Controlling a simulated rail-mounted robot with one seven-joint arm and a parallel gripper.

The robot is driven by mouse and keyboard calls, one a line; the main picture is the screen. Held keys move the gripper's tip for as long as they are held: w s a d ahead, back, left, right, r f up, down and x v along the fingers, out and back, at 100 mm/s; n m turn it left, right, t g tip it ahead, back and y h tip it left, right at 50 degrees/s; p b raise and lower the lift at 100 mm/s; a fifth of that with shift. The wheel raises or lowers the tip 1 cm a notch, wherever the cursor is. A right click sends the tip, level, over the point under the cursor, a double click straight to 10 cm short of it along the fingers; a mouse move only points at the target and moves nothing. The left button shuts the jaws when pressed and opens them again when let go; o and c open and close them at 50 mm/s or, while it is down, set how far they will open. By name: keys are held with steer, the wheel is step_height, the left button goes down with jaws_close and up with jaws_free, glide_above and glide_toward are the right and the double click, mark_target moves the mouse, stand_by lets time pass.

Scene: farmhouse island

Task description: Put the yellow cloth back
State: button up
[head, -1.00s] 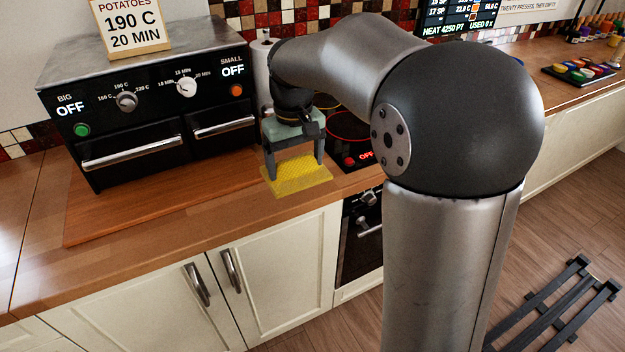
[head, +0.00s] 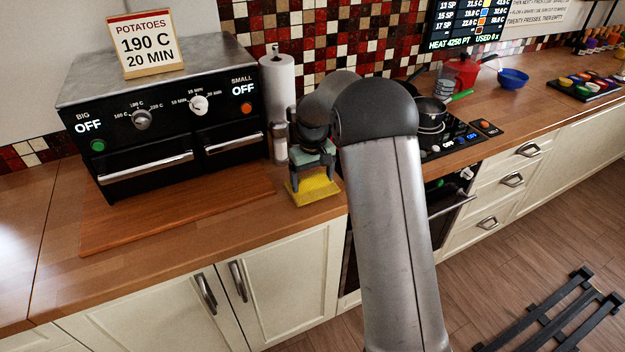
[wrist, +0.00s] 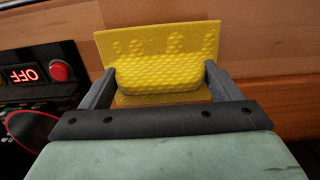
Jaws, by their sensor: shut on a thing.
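The yellow cloth (head: 316,192) lies at the front of the wooden counter, between the cutting board and the hob. My gripper (head: 312,177) is above it, pointing down. In the wrist view my gripper (wrist: 160,80) is shut on the cloth (wrist: 158,42): a bunched, dimpled fold sits between the two fingers. A flat part of the cloth spreads beyond the fold. Whether its underside still touches the counter is hard to tell.
A wooden board (head: 180,213) lies left of the cloth, before the black oven (head: 165,120). A paper towel roll (head: 278,90) stands behind. The hob (head: 450,138) with a pan (head: 431,113) is to the right, partly hidden by my arm.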

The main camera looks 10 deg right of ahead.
mark_target(312, 177)
steer(key=shift+f, duration=0.65)
steer(key=shift+f, duration=0.15)
steer(key=o, duration=0.9)
step_height(312, 177, up, 12)
steer(key=b, duration=0.2)
steer(key=s+r+m, duration=0.1)
steer(key=s+r, duration=0.1)
steer(key=s, duration=1.7)
steer(key=shift+m+t, duration=0.3)
steer(key=shift+m, duration=0.5)
steer(key=s+f, duration=0.2)
steer(key=s, duration=0.3)
steer(key=s+f, duration=0.2)
steer(key=s, duration=0.4)
steer(key=s+f, duration=0.1)
steer(key=s, duration=0.5)
steer(key=shift+s+a+f, duration=0.15)
steer(key=shift+f, duration=0.25)
